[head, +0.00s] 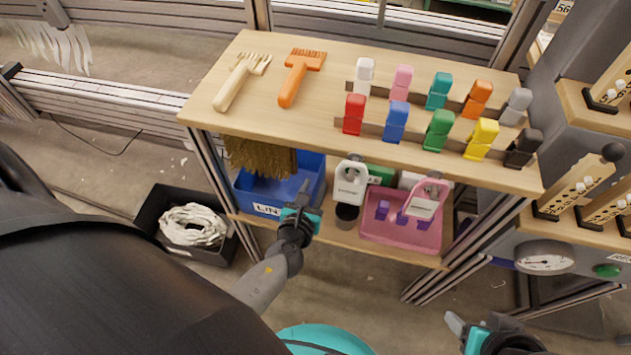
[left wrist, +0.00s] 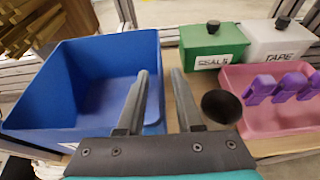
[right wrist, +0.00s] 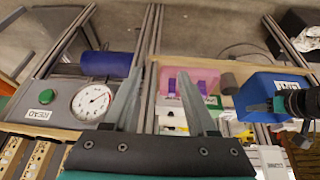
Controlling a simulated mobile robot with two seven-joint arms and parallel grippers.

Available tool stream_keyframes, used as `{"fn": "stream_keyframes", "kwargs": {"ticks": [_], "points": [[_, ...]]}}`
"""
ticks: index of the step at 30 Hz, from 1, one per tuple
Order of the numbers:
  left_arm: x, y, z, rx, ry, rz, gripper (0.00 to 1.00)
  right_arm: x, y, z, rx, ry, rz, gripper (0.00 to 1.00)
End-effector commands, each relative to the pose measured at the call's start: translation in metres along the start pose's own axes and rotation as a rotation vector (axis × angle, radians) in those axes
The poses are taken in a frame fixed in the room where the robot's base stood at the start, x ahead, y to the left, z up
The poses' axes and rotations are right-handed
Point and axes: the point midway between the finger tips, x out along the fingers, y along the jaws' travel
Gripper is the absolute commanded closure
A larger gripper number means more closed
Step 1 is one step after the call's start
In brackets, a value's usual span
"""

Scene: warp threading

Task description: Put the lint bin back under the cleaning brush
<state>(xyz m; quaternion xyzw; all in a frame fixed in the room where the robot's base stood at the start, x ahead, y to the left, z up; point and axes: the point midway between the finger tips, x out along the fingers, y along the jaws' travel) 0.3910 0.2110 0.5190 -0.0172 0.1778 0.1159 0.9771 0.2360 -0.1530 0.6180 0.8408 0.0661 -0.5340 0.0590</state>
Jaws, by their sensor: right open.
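The blue lint bin (head: 312,178) sits on the lower shelf, its front label partly readable as "LIN". It also shows in the left wrist view (left wrist: 35,105) and the right wrist view (right wrist: 250,92). The cleaning brush (head: 255,158) hangs under the upper board; its bristles show behind and above the bin's left part. My left gripper (head: 303,192) is at the bin's right front. In the left wrist view its fingers (left wrist: 160,85) are apart, seemingly either side of the bin's right wall; contact cannot be told. My right gripper (head: 463,325) is open and empty, away from the shelf.
A pink tray (head: 395,235) with purple clips and a dark cup (head: 346,215) stand right of the bin. Green (left wrist: 205,50) and white (left wrist: 285,45) boxes are behind. A black crate (head: 160,195) with white rope stands on the floor at left.

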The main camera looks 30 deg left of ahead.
Motion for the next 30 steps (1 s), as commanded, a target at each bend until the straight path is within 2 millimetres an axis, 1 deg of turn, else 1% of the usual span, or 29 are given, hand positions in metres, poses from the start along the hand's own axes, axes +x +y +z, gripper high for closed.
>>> {"fn": "stream_keyframes", "kwargs": {"ticks": [1, 6, 12, 16, 20, 23, 26, 30], "points": [[-0.011, 0.000, 0.001, 0.002, 0.002, -0.001, 0.65, -0.003, 0.002, 0.002, 0.003, -0.025, 0.006, 0.42], [-0.047, 0.000, 0.002, 0.004, 0.002, -0.002, 0.65, 0.018, 0.001, 0.008, 0.001, -0.050, 0.001, 0.42], [-0.081, 0.000, 0.002, 0.002, 0.000, -0.002, 0.65, 0.034, 0.000, 0.015, 0.001, -0.072, -0.001, 0.42], [-0.094, 0.000, 0.001, 0.002, 0.000, -0.001, 0.65, 0.040, 0.000, 0.018, 0.000, -0.080, -0.001, 0.42], [-0.099, 0.002, 0.003, -0.032, -0.003, 0.010, 0.65, 0.043, 0.000, 0.020, 0.000, -0.083, -0.002, 0.42], [-0.098, 0.012, 0.010, -0.174, -0.009, 0.059, 0.65, 0.044, 0.000, 0.020, 0.000, -0.083, -0.002, 0.42], [-0.096, 0.030, 0.019, -0.433, -0.015, 0.146, 0.65, 0.044, 0.000, 0.020, 0.000, -0.083, -0.001, 0.42], [-0.098, 0.054, 0.023, -0.882, -0.014, 0.293, 0.65, 0.044, 0.000, 0.020, 0.000, -0.083, -0.001, 0.42]]}}
